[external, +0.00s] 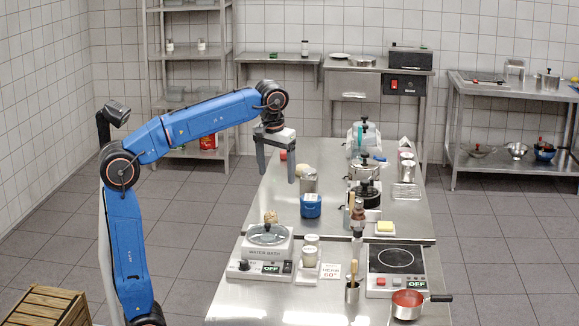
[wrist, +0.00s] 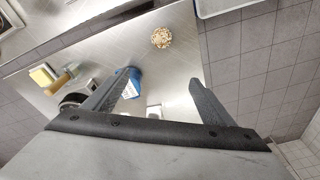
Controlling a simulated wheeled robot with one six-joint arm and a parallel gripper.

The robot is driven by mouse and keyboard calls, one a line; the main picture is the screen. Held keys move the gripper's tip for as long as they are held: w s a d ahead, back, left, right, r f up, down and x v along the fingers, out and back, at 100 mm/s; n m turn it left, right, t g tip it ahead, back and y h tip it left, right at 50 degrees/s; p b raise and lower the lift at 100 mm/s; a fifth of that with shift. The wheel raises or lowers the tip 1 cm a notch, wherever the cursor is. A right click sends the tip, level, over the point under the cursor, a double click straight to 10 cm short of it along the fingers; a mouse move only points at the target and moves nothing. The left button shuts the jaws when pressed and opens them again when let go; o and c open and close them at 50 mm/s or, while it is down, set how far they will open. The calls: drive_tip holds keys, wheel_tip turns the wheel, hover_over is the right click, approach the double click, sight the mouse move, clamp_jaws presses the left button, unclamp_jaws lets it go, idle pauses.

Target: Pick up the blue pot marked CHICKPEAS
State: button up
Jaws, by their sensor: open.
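A small blue pot (external: 311,206) stands on the steel table in the external view, below and to the right of my gripper in the picture. Its marking is too small to read there. In the wrist view a blue thing with a white label (wrist: 134,84) shows just beside the left finger, which partly hides it; it looks like the same pot. My gripper (external: 276,172) is open above the table with its fingers pointing down. In the wrist view nothing is held between the fingers of my gripper (wrist: 162,80).
A grey metal can (external: 309,180) stands just behind the blue pot. A round grainy tan thing (wrist: 161,37) shows in the wrist view.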

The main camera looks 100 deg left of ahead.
sight(311, 197)
drive_tip(key=w+a+r+n+h, duration=0.1)
drive_tip(key=w+a+r+n, duration=0.15)
drive_tip(key=w, duration=0.25)
drive_tip(key=w+a+r+n+h, duration=0.1)
drive_tip(key=w+a, duration=0.2)
drive_tip(key=w, duration=0.2)
drive_tip(key=f, duration=1.1)
drive_tip(key=shift+w+a+f, duration=0.2)
drive_tip(key=shift+f, duration=0.2)
drive_tip(key=shift+d+f, duration=0.2)
drive_tip(key=shift+f, duration=1.1)
drive_tip(key=shift+d+f, duration=0.15)
drive_tip(key=shift+f, duration=1.15)
drive_tip(key=c, duration=1.4)
